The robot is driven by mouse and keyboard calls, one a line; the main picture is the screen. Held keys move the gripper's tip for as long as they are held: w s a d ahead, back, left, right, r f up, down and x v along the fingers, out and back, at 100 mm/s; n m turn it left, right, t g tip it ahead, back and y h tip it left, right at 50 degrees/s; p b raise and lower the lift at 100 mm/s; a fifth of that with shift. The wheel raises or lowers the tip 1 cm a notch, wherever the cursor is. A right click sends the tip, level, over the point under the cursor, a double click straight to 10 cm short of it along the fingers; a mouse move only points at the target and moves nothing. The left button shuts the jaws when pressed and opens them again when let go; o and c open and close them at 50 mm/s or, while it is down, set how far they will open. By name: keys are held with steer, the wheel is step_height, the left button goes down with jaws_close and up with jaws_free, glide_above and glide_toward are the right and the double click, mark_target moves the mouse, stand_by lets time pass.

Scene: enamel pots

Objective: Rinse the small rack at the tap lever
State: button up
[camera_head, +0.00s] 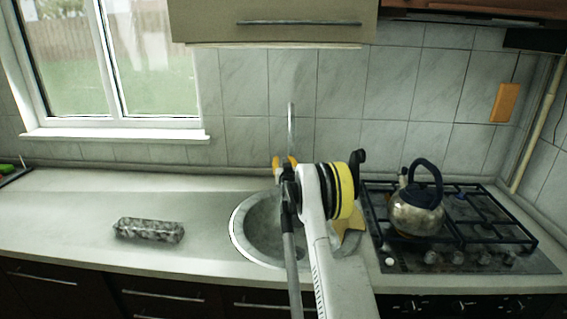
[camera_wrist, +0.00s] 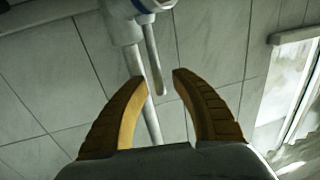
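A small mottled grey, box-like thing (camera_head: 148,230), possibly the small rack, lies on the counter left of the sink in the head view. My gripper (camera_head: 285,161) is up at the tap behind the sink. Its yellow fingers are apart and empty in the wrist view (camera_wrist: 159,77). The tap lever (camera_wrist: 153,58), a thin grey rod, shows between and beyond the fingertips there; I cannot tell if it touches them. The tap's upright pipe (camera_head: 291,125) rises behind my gripper. My arm hides much of the sink's right side.
The round sink (camera_head: 240,225) is set in the pale counter (camera_head: 70,215). A kettle (camera_head: 417,212) stands on the black gas hob (camera_head: 485,240) at right. A yellow object (camera_head: 352,240) sits partly behind my arm. The counter left of the sink is mostly clear.

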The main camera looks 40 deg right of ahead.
steer(key=shift+c, duration=0.2)
jaws_close()
steer(key=shift+a+f+n+b, duration=0.2)
steer(key=shift+a+n+b, duration=0.1)
steer(key=shift+b, duration=0.2)
steer(key=shift+a+t+b, duration=0.25)
steer(key=shift+t+b, duration=0.05)
steer(key=shift+t, duration=0.1)
steer(key=shift+s+r+n, duration=0.1)
steer(key=shift+r+n, duration=0.05)
steer(key=shift+n, duration=0.15)
steer(key=shift+o, duration=0.2)
jaws_free()
